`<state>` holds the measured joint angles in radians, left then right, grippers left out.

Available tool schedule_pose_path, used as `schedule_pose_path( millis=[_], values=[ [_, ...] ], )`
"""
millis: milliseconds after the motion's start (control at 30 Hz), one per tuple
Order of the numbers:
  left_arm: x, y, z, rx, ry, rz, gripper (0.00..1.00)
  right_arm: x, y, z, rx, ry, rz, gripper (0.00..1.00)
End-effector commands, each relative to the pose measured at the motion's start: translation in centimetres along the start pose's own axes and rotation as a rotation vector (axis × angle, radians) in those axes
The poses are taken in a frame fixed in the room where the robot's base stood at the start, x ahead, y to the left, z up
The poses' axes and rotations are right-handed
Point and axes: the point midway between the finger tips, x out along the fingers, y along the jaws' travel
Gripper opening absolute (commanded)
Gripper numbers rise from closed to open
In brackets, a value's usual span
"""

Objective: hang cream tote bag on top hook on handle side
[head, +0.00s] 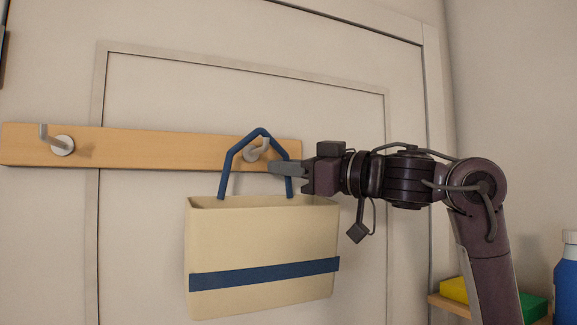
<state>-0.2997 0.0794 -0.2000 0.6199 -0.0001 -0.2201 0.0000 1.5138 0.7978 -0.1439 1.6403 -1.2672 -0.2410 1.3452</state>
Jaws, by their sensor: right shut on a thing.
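The cream tote bag (262,242) hangs upright in front of the door, with a blue band across its lower part and a blue handle (232,160) raised in a peak. My right gripper (280,168) comes in from the right and is shut on the right side of the handle. The right hook (262,146) on the wooden rail (170,147) shows inside the handle loop, just below its peak. I cannot tell whether the strap rests on the hook. The left hook (60,144) is empty. My left gripper is out of view.
The rail is fixed across a pale panelled door (330,105). At the lower right a small wooden shelf (449,306) holds a yellow block (454,290) and a green block (533,306). A blue bottle (567,280) stands at the right edge.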

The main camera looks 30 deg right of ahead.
Motion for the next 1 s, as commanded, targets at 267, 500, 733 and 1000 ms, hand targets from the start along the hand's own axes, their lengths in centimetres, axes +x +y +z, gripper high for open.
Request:
schedule_pose_path(
  millis=[267, 500, 733, 1000],
  values=[
    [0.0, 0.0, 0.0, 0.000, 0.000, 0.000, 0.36, 0.0, 0.0, -0.1, 0.001, 0.002, 0.000, 0.00],
    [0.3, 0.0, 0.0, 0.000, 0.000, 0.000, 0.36, 0.0, -0.1, 0.3, 0.001, 0.002, 0.000, 0.00],
    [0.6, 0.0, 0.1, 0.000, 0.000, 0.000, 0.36, 0.0, -0.1, 0.8, 0.000, 0.002, 0.000, 0.00],
    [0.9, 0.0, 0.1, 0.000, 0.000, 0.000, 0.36, 0.0, -0.1, 1.3, 0.000, 0.002, 0.001, 0.00]
  ],
)
